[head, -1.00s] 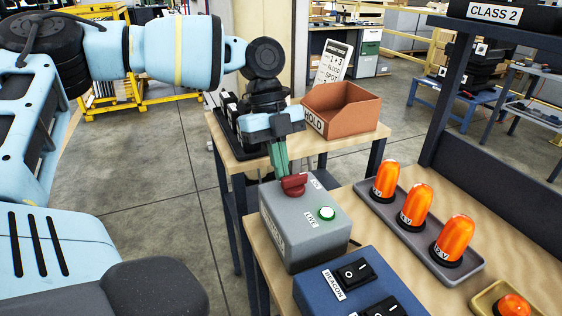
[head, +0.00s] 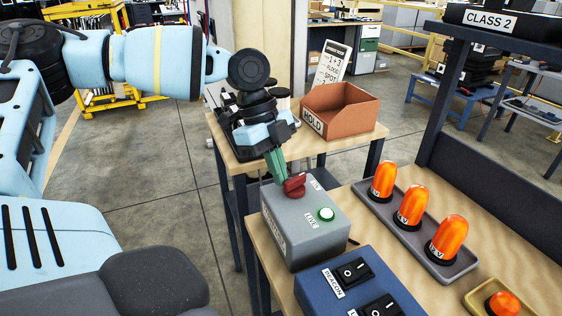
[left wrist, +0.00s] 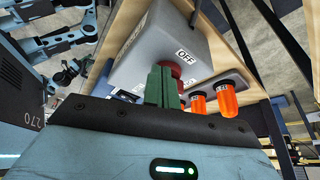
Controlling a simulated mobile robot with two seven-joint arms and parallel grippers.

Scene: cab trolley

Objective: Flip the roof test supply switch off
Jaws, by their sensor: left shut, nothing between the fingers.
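The grey supply box (head: 290,245) stands on the near left corner of the wooden bench, with a red switch handle (head: 295,187) on top. A round green lamp (head: 326,214) beside a LIVE label looks lit. In the left wrist view the box (left wrist: 150,45) shows an OFF label (left wrist: 185,56) near the partly hidden red handle (left wrist: 176,70). My left gripper (head: 279,178) is shut and empty, its green fingers slanting down against or just beside the handle's left side. I cannot tell whether they touch. My right gripper is not in view.
A blue box with black rocker switches (head: 353,271) sits in front of the grey box. Orange beacons (head: 411,207) stand in a grey tray to the right. An orange HOLD bin (head: 340,115) is on the table behind. Bare bench lies between box and tray.

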